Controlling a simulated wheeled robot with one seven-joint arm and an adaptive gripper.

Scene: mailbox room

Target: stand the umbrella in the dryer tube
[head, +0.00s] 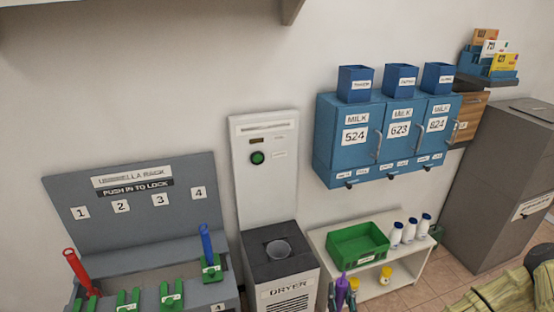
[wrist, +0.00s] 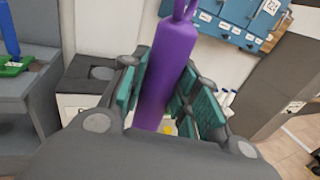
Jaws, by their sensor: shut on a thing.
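A purple umbrella (wrist: 168,75) stands between the teal pads of my gripper (wrist: 165,95) in the wrist view, and the gripper is shut on it. In the head view the purple umbrella (head: 341,287) shows at the bottom edge, right of the dryer; its lower part is out of frame. The dryer (head: 285,271) is a dark-topped box with a light front labelled DRYER. Its round grey tube opening (head: 278,249) is on top and looks empty. In the wrist view the tube opening (wrist: 102,73) is left of my gripper, apart from the umbrella.
The grey umbrella rack (head: 130,235) is left of the dryer, with a red umbrella (head: 76,268) and a blue umbrella (head: 207,243). A white shelf (head: 318,240) with a green bin (head: 357,245) and bottles stands right of the dryer. Blue milk boxes (head: 385,140) hang above the shelf.

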